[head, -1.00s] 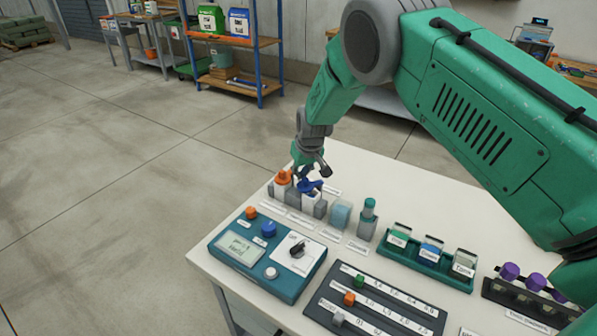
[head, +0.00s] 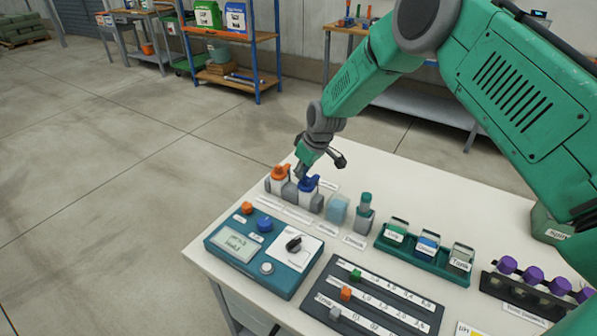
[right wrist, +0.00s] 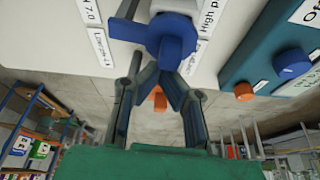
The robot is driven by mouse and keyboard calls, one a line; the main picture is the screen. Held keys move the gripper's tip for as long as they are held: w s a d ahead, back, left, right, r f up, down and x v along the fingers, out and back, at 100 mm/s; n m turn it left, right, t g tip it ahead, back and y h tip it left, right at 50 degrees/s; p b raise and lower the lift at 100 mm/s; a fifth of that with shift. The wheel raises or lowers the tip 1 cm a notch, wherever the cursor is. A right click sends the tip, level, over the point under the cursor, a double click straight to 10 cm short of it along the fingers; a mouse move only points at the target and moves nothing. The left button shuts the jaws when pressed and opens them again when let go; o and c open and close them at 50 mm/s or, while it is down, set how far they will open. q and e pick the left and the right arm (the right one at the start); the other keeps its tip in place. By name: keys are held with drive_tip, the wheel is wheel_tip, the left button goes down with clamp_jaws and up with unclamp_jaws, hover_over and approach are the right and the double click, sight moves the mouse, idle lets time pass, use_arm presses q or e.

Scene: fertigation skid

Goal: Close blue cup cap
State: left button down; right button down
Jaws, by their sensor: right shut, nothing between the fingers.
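The blue cap (head: 308,184) sits on top of a pale cup in the back row of the table, and looks level. It also shows large in the right wrist view (right wrist: 168,40), with a tab on its side. My right gripper (head: 301,173) is shut and empty, pointing down right at the blue cap. In the right wrist view its fingertips (right wrist: 166,78) lie at the cap's edge; whether they touch it I cannot tell. The cup's lower part is partly hidden by grey blocks. My left gripper is out of view.
An orange-capped cup (head: 280,177) stands close on the left. A light-blue block (head: 337,209) and a teal-capped bottle (head: 364,213) stand on the right. A teal control box (head: 262,250) with knobs is in front. The green rack (head: 425,262) is farther right.

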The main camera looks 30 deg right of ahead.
drive_tip(key=shift+s+d, duration=0.15)
drive_tip(key=shift+s, duration=0.1)
drive_tip(key=shift+s+a, duration=0.15)
drive_tip(key=shift+a, duration=0.2)
drive_tip(key=shift+d, duration=0.25)
